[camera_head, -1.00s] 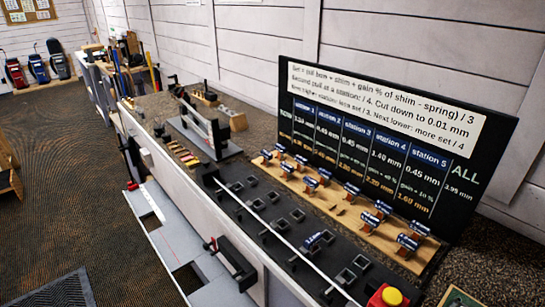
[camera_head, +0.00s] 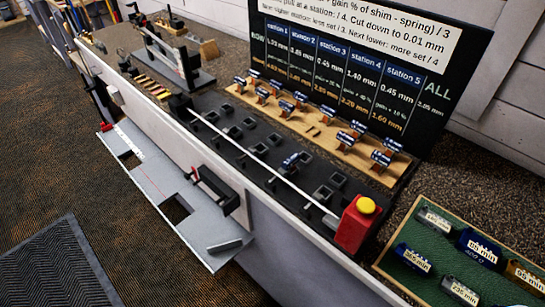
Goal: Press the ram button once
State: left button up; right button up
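A round yellow button (camera_head: 366,205) sits on top of a red box (camera_head: 353,230) at the front right end of the black bench fixture. I take this for the ram button; no label on it is readable. Nothing touches it in view. A long pale rod (camera_head: 250,154) runs along the black fixture toward the red box. Neither of my grippers shows in the head view.
A black sign board (camera_head: 365,70) stands behind a wooden rack (camera_head: 320,132) of several blue-labelled pieces. A green-lined tray (camera_head: 445,240) with labelled blocks lies right of the red box. A grey shelf (camera_head: 165,190) with cut-outs juts from the bench front.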

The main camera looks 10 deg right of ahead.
aim_at(366, 206)
jog(key=z, duration=1.05)
